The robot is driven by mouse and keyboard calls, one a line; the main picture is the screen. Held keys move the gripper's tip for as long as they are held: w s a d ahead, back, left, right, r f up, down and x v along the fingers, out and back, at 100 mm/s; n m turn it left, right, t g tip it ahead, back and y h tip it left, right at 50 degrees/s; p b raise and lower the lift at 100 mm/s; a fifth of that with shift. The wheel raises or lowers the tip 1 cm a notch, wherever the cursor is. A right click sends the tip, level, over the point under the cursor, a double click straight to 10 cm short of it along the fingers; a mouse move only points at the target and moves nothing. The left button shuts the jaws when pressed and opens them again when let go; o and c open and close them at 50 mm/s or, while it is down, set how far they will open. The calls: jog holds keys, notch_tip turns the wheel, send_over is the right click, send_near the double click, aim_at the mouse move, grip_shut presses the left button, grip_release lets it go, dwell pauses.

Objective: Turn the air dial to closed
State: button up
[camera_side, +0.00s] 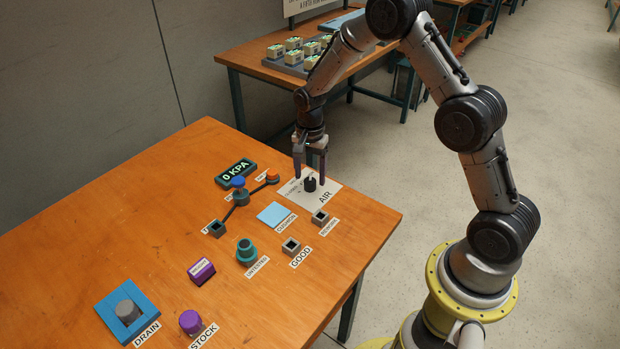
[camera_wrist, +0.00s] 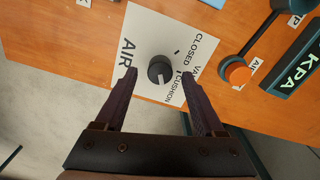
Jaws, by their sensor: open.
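The air dial (camera_side: 310,184) is a small black knob on a white plate marked AIR (camera_side: 328,195) at the table's back right. In the wrist view the dial (camera_wrist: 160,70) sits near the middle of the plate (camera_wrist: 150,30), where the words CLOSED and CUSHION can be read. A pale mark shows on the knob; its exact setting is hard to tell. My gripper (camera_side: 310,165) is open and points down over the dial. In the wrist view its two fingers (camera_wrist: 159,75) stand on either side of the knob, apart from it.
A 0 KPA display (camera_side: 236,173) and a fixture with a blue cap (camera_side: 238,182) and an orange cap (camera_side: 272,176) stand left of the plate. A light-blue pad (camera_side: 276,215) and small square sockets (camera_side: 291,247) lie in front. The table edge is close on the right.

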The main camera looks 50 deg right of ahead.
jog(key=shift+f, duration=1.05)
grip_shut()
